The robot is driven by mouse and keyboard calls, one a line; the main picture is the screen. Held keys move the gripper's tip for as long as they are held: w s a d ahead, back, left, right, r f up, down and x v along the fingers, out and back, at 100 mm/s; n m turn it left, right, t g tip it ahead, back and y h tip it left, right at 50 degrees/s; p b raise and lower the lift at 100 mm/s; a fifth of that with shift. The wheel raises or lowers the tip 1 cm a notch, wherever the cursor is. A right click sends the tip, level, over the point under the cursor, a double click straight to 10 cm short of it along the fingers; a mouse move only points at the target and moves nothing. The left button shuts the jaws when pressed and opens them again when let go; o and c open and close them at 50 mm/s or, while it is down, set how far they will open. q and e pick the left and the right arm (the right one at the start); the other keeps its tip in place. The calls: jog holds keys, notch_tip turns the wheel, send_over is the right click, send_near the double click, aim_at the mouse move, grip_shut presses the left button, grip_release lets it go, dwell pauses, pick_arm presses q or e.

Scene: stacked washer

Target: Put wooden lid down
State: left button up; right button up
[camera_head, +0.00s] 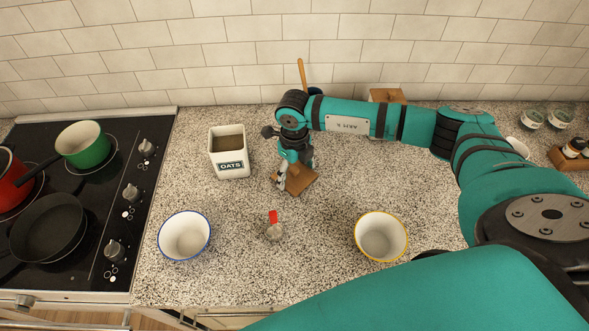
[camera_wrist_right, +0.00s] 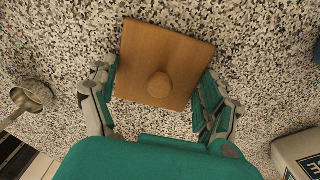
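The wooden lid (camera_head: 301,183) is a square brown board. It appears to lie flat on the speckled counter, just right of the white OATS canister (camera_head: 230,165), whose top is open. My right gripper (camera_head: 283,182) is low over the lid and partly hides it in the head view. In the right wrist view, the lid (camera_wrist_right: 185,62) and its round knob (camera_wrist_right: 159,85) lie between the spread fingers of my right gripper (camera_wrist_right: 158,88). The fingers are close to the lid's side edges, and the knob is not gripped. My left gripper is not in view.
A blue-rimmed bowl (camera_head: 185,237), a small red-handled metal item (camera_head: 274,229) and a yellow-rimmed bowl (camera_head: 381,237) stand in front. The stove with a green pot (camera_head: 86,147) is left. A wooden-lidded container (camera_head: 388,96) stands by the tiled wall. Counter between these is bare.

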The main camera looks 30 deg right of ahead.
aim_at(294, 169)
jog(key=o, duration=0.3)
jog(key=shift+o, duration=0.2)
jog(key=shift+r, duration=0.1)
notch_tip(294, 169, up, 12)
jog(key=b, duration=0.4)
dwell(0.3)
